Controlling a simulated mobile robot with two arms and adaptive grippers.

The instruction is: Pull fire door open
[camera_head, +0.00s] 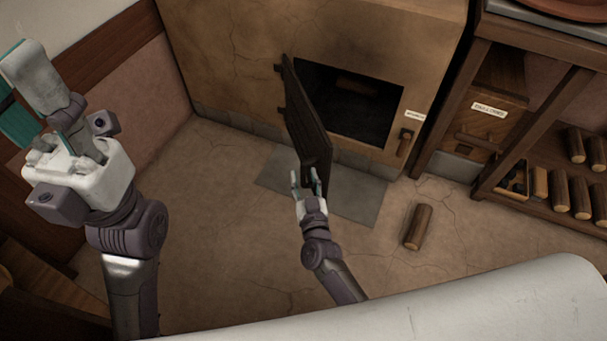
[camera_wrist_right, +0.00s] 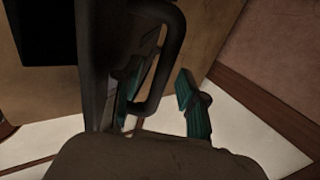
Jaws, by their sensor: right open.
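The dark fire door (camera_head: 308,120) hangs from its left side on the tan oven (camera_head: 230,50). It stands swung well out, and the firebox opening (camera_head: 370,110) shows, with a log inside. My right gripper (camera_head: 308,180) is at the door's free edge. In the right wrist view the door's dark looped handle (camera_wrist_right: 174,60) reaches between the teal fingers of my right gripper (camera_wrist_right: 160,108). The fingers are open with a gap beside the handle. My left gripper (camera_head: 75,155) is raised at the left, away from the door; its finger opening is unclear.
A loose log (camera_head: 418,227) lies on the floor right of the grey floor plate (camera_head: 360,200). A wooden shelf (camera_head: 540,215) with several logs stands at the right. A latch (camera_head: 404,143) sits right of the opening. Floor around the door is mostly clear.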

